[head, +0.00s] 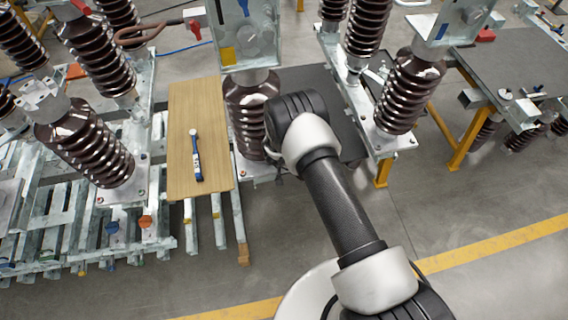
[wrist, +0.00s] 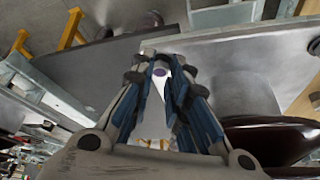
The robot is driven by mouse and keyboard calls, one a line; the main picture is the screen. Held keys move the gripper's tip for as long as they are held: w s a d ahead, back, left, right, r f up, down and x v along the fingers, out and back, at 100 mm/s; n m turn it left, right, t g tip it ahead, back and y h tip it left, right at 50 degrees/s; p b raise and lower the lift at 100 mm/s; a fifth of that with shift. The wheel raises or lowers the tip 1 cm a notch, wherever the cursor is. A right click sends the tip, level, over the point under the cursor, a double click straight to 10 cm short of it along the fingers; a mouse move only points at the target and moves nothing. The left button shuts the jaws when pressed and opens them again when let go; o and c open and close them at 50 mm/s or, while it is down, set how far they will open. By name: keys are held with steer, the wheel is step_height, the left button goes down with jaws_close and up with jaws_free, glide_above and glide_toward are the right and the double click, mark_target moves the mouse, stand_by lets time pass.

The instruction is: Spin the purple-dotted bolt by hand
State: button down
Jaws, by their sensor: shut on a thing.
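The purple-dotted bolt (wrist: 160,72) shows in the wrist view as a purple spot between the fingertips. My gripper (wrist: 162,75), with blue-sided fingers, is shut on it. Its fingers hide most of the bolt, so I cannot see its thread or how deep it sits. In the head view my arm and the brown insulator block the sight of the gripper and of this bolt.
A brown ribbed insulator (head: 243,118) stands close left of my arm, and another (head: 411,90) stands to the right. A wooden board (head: 213,165) bears a blue-handled wrench (head: 196,157). A dark-topped table with yellow legs (head: 518,65) stands at right. The floor at lower right is clear.

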steer(key=shift+w+r, duration=0.15)
steer(key=shift+w, duration=0.05)
stand_by(0.3)
steer(key=c, duration=1.5)
jaws_free()
steer(key=shift+s, duration=0.1)
steer(key=shift+n+y+p, duration=0.35)
steer(key=shift+n+y, duration=0.05)
steer(key=shift+n, duration=0.4)
steer(key=shift+f+n+b, duration=0.25)
steer(key=shift+n+b, duration=0.35)
steer(key=shift+b, duration=0.1)
steer(key=n+b, duration=0.1)
steer(key=b, duration=0.3)
steer(key=shift+d+f+y, duration=0.1)
steer(key=shift+f+y, duration=0.1)
steer(key=shift+y, duration=0.2)
steer(key=n+b, duration=0.2)
steer(key=b, duration=1)
steer(key=shift+d+y, duration=0.15)
steer(key=shift+y, duration=0.25)
steer(key=n+b, duration=0.1)
steer(key=b, duration=0.1)
steer(key=shift+b, duration=0.4)
